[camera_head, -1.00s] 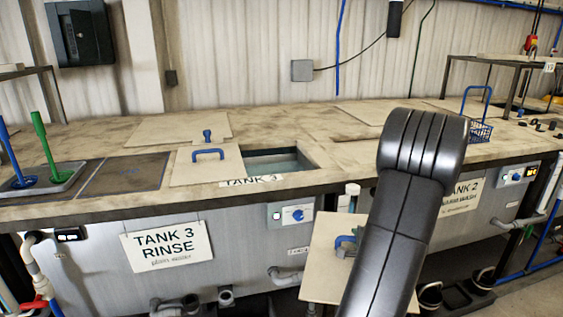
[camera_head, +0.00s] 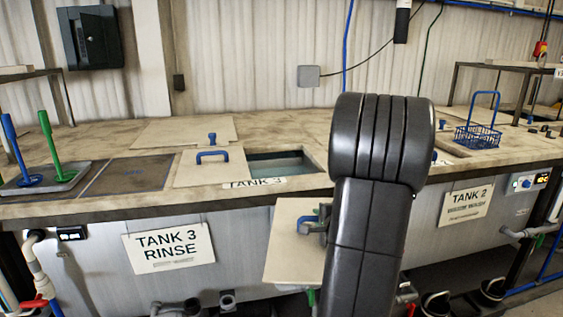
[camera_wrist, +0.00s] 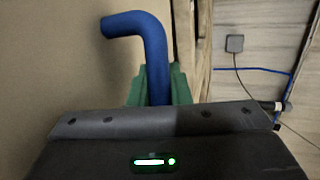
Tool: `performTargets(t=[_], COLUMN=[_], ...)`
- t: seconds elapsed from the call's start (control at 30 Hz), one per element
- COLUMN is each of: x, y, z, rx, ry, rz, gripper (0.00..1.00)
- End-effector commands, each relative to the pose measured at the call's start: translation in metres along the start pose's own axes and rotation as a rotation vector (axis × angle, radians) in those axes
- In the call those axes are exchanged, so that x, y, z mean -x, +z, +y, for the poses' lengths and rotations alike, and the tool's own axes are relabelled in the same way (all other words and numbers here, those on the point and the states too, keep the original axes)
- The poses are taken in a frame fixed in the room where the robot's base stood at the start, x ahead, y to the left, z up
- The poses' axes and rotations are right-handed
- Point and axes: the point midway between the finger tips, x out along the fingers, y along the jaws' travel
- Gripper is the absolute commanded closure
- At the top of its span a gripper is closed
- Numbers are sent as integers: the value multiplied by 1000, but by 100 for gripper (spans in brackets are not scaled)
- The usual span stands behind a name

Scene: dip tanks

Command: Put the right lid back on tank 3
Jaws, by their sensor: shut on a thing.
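My gripper (camera_head: 322,226) is shut on the blue handle (camera_head: 308,221) of a square beige lid (camera_head: 290,255). The lid hangs steeply tilted in front of the bench, below the front edge. The wrist view shows the blue handle (camera_wrist: 152,60) between green finger pads (camera_wrist: 180,88). Tank 3's opening (camera_head: 280,166) shows liquid in its uncovered right part. Another beige lid (camera_head: 209,174) with a blue handle lies just left of the opening. The label "TANK 3" (camera_head: 254,183) is on the front rim. My arm hides part of the bench to the right.
A blue wire basket (camera_head: 477,137) stands at the bench's right. Green and blue upright-handled tools (camera_head: 50,150) stand in a tray at the far left. A "TANK 3 RINSE" sign (camera_head: 169,247) hangs on the front. Grey pipes (camera_head: 222,303) run near the floor.

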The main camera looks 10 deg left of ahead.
Motion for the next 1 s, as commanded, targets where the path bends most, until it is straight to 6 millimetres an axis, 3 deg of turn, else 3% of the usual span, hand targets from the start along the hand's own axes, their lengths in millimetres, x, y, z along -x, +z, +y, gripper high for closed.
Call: performTargets(t=[0.03, 0.2, 0.47, 0.9, 1.0], x=[-6, -24, -46, -66, -66], y=[22, 78, 150, 209, 209], z=[-17, -58, -109, -152, -153], rx=[15, 32, 53, 68, 66], ry=[-7, -5, 2, 9, 10], rz=[-32, -111, -211, -294, -294], gripper=[100, 100, 100, 100, 100])
